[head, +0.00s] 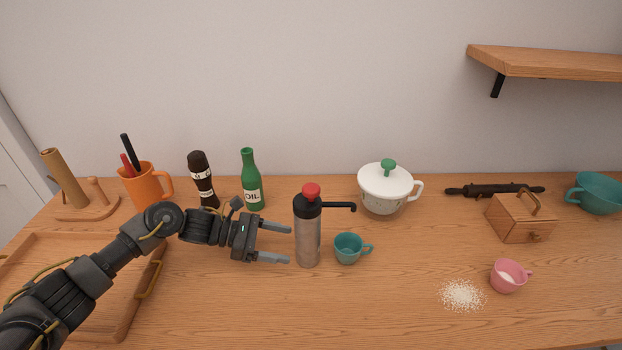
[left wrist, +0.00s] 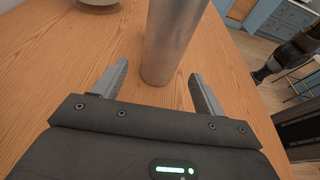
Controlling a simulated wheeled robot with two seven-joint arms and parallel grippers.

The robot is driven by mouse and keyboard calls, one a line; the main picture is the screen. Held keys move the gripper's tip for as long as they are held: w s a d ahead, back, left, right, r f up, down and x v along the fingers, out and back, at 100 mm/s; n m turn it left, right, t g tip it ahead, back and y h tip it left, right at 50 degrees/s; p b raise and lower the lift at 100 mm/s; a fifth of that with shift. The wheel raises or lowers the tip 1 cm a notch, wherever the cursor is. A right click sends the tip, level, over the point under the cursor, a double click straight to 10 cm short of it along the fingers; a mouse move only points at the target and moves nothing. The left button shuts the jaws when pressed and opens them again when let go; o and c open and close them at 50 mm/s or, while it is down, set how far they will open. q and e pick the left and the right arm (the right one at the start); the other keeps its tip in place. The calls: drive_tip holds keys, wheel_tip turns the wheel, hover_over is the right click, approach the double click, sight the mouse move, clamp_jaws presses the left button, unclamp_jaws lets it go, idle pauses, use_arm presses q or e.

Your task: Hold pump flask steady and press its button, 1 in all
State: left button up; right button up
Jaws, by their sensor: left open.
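The pump flask (head: 307,236) stands upright on the counter, with a steel body, a black top, a red button (head: 311,191) and a black spout pointing right. A teal cup (head: 347,248) stands just right of the flask, near the spout's end. My left gripper (head: 288,243) is open just left of the flask, its fingers pointing at the body. In the left wrist view the flask's lower body (left wrist: 168,45) stands ahead of and between the two open fingers (left wrist: 160,85), apart from them. The flask's top is out of that view. My right gripper is not in view.
A green oil bottle (head: 250,182) and a dark bottle (head: 202,180) stand behind my left arm. A white lidded pot (head: 386,190) is at the back. A pink cup (head: 507,277) and spilled white grains (head: 462,295) lie to the right. A wooden tray (head: 128,318) is under my arm.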

sight(319, 250)
use_arm(q)
drive_tip(key=shift+s+d+r, duration=0.1)
drive_tip(key=shift+s+d, duration=0.1)
drive_tip(key=shift+d, duration=0.2)
drive_tip(key=p+x, duration=0.1)
drive_tip(key=x, duration=0.4)
drive_tip(key=shift+w+p, duration=0.1)
drive_tip(key=shift+p, duration=0.3)
drive_tip(key=b+x, duration=0.3)
drive_tip(key=shift+f+b, duration=0.3)
drive_tip(key=shift+f, duration=0.1)
drive_tip(key=shift+d+b, duration=0.35)
drive_tip(key=shift+d, duration=0.2)
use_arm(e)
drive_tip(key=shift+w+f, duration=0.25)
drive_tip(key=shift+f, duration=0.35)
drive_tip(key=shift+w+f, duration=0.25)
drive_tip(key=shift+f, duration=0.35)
use_arm(q)
drive_tip(key=c, duration=0.6)
drive_tip(key=shift+c, duration=0.2)
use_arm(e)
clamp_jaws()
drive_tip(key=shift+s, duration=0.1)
